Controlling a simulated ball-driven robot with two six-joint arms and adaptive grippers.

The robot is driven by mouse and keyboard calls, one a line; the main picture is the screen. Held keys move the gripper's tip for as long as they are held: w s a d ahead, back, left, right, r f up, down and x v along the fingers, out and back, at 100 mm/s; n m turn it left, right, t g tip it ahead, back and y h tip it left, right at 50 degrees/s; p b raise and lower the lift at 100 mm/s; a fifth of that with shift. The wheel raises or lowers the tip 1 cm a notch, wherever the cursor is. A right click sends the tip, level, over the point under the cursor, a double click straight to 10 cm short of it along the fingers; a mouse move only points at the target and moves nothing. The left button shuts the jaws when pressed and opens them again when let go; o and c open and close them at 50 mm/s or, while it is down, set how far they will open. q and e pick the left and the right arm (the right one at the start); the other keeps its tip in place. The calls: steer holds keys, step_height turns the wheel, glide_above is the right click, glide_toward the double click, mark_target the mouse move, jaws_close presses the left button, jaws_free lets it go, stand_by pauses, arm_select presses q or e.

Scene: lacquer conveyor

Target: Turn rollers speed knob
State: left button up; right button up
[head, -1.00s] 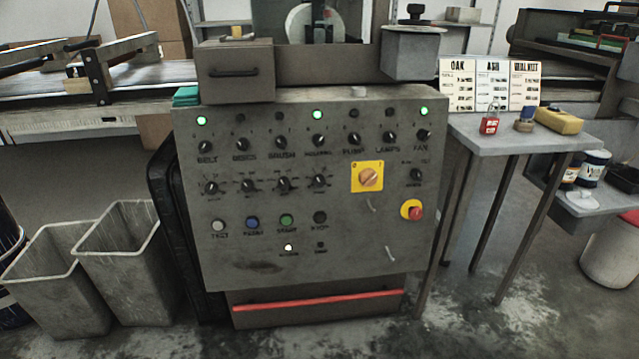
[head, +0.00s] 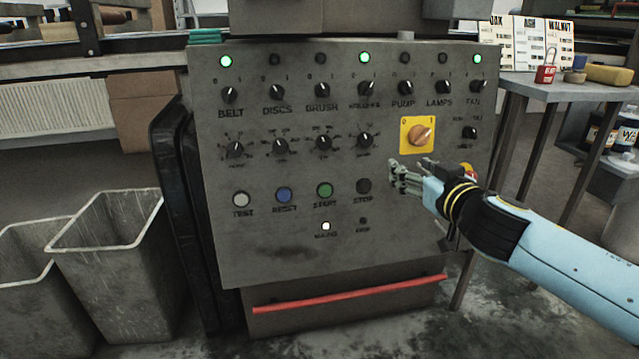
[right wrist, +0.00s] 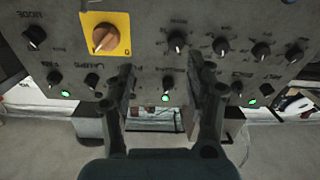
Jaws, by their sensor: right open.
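The grey control panel (head: 300,255) faces me. Its second row has several small black knobs with white pointer marks. The rightmost of the four at left in that row, the likely rollers speed knob (head: 365,140), sits below the rollers knob (head: 365,87); its label is too small to read. It also shows in the right wrist view (right wrist: 177,42), which sees the panel inverted. My right gripper (head: 393,176) is open and empty, below and slightly right of that knob, apart from it. Its two fingers show in the wrist view (right wrist: 160,66). My left gripper is out of view.
A yellow-plated rotary switch (head: 420,135) is right of the knob. The stop button (head: 364,186) lies just left of my right fingertips. A side table (head: 560,92) stands right; grey bins (head: 115,250) stand left.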

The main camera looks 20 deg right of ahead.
mark_target(367, 139)
steer(key=shift+n+t+y, duration=0.5)
steer(key=shift+n+t, duration=0.2)
steer(key=shift+n, duration=0.1)
steer(key=w, duration=0.4)
steer(key=w+b, duration=0.1)
steer(key=w, duration=0.3)
steer(key=w+b, duration=0.1)
steer(key=w, duration=0.4)
steer(key=shift+a+r, duration=0.35)
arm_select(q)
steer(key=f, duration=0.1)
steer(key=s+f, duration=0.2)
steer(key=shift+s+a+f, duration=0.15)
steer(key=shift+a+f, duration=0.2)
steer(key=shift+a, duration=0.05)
arm_select(e)
steer(key=shift+w, duration=0.45)
steer(key=shift+c, duration=0.3)
jaws_close()
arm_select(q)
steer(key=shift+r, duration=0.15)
